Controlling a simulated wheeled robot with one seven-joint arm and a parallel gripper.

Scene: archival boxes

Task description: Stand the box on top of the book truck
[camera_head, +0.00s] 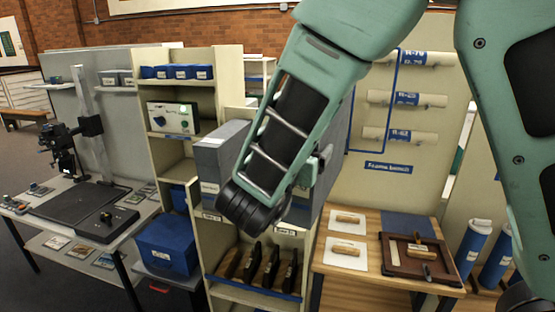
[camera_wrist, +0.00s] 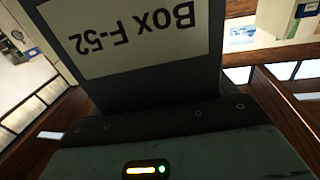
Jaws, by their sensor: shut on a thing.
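The box (camera_wrist: 140,40) fills the upper middle of the wrist view. It is dark grey, with a white label reading "Box F-52" upside down. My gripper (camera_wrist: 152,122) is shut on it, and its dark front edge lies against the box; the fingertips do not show. In the head view, part of a grey box (camera_head: 339,130) shows behind my forearm, apparently the held one, and my arm hides most of it. A cream shelf unit (camera_head: 208,262) stands below and behind my arm; I cannot tell whether it is the book truck.
Another grey box (camera_head: 212,160) stands left of my forearm. Brown-black upright supports (camera_head: 270,268) fill a lower shelf. A wooden table (camera_head: 330,262) with white pads and a brown tray (camera_head: 394,262) is at the right. A copy stand table (camera_head: 75,215) and a blue bin (camera_head: 167,247) are at the left.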

